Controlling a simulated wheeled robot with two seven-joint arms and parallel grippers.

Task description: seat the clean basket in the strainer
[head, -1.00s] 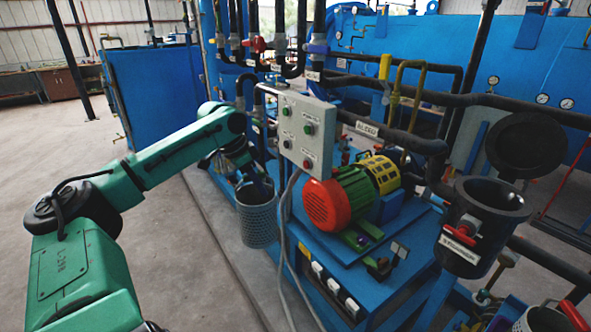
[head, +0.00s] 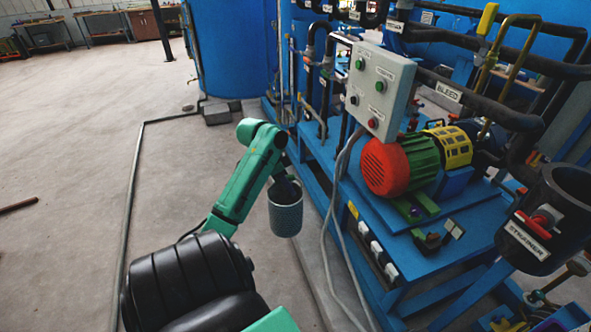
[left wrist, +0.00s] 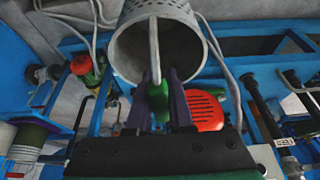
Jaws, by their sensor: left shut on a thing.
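My left gripper (head: 283,181) is shut on the handle of a grey perforated basket (head: 287,218), which hangs below it, left of the blue pump skid. In the left wrist view the basket (left wrist: 168,14) hangs beyond the fingers (left wrist: 158,98), which close on the green grip (left wrist: 158,96) of its bail handle. The dark strainer pot (head: 541,222), with a white STRAINER label and red handle, stands at the right edge, well apart from the basket. Its top faces up but its inside is mostly hidden. My right gripper is not in view.
A grey control box (head: 379,86) with hanging cables and a red-and-green motor (head: 400,163) stand between basket and strainer. A BLEED-labelled pipe (head: 470,100) runs above.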

